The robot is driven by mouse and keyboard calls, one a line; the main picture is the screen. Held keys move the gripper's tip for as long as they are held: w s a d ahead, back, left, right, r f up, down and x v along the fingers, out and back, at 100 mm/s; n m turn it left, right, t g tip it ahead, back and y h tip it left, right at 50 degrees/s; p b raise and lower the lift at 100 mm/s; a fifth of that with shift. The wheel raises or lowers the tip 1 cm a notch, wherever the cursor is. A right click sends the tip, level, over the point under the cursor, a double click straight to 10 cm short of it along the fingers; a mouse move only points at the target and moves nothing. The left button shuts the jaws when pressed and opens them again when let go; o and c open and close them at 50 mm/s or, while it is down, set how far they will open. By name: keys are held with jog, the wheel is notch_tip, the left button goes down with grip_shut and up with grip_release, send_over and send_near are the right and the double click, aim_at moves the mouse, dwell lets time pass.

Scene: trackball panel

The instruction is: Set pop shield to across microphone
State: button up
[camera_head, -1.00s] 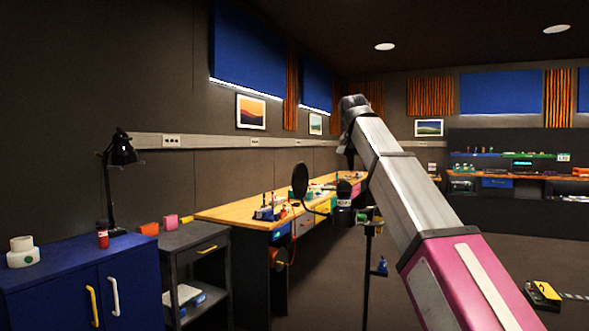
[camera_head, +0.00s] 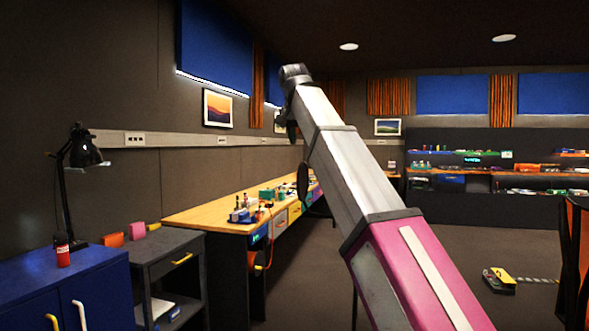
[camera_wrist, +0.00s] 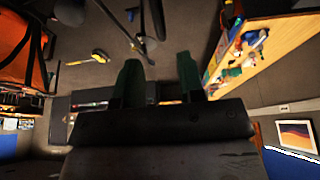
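The pop shield (camera_head: 303,184) is a dark round disc just left of my arm in the head view, seen nearly edge-on and partly covered. The microphone is hidden behind my arm there. In the wrist view, thin dark rods and a curved dark arm cross the top, beyond my fingers; I cannot tell which parts belong to the pop shield or the microphone. My gripper (camera_wrist: 158,62) has two green fingers set apart, with nothing held between them. In the head view the fingers are not clear.
A long wooden workbench (camera_head: 195,214) with several small items runs along the left wall. A blue cabinet (camera_head: 95,270) and dark side table (camera_head: 172,243) stand nearer. An orange-and-black chair (camera_head: 574,255) is at right. A yellow-and-black object (camera_head: 499,280) lies on the open floor.

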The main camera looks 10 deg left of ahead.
aim_at(304, 167)
jog(key=x, duration=1)
jog(key=shift+f, duration=0.15)
grip_shut()
